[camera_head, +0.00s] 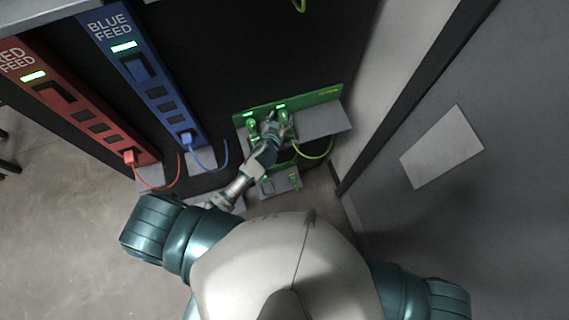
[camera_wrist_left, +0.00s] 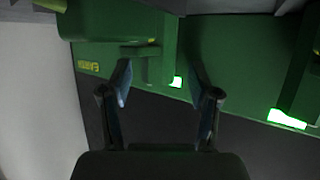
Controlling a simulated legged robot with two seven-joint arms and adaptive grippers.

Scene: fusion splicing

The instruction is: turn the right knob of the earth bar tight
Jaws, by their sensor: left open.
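The green earth bar (camera_head: 318,98) is on the dark cabinet, with small lit lamps along it. Its right knob (camera_head: 284,119) and left knob (camera_head: 253,126) stick out below the lamps. My left gripper (camera_head: 272,130) is at the right knob, partly covering that area. In the left wrist view, which shows the bar upside down, the open left gripper (camera_wrist_left: 160,78) has one finger on each side of the green right knob (camera_wrist_left: 141,51); contact cannot be told. The left knob (camera_wrist_left: 302,85) stands at the right edge there. My right gripper is out of view.
A blue feed bar (camera_head: 140,68) and a red feed bar (camera_head: 75,105) stand to the left, each with a cable. A green cable (camera_head: 327,150) loops beside the earth bar. A grey shelf (camera_head: 322,120) and a wall lie close on the right.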

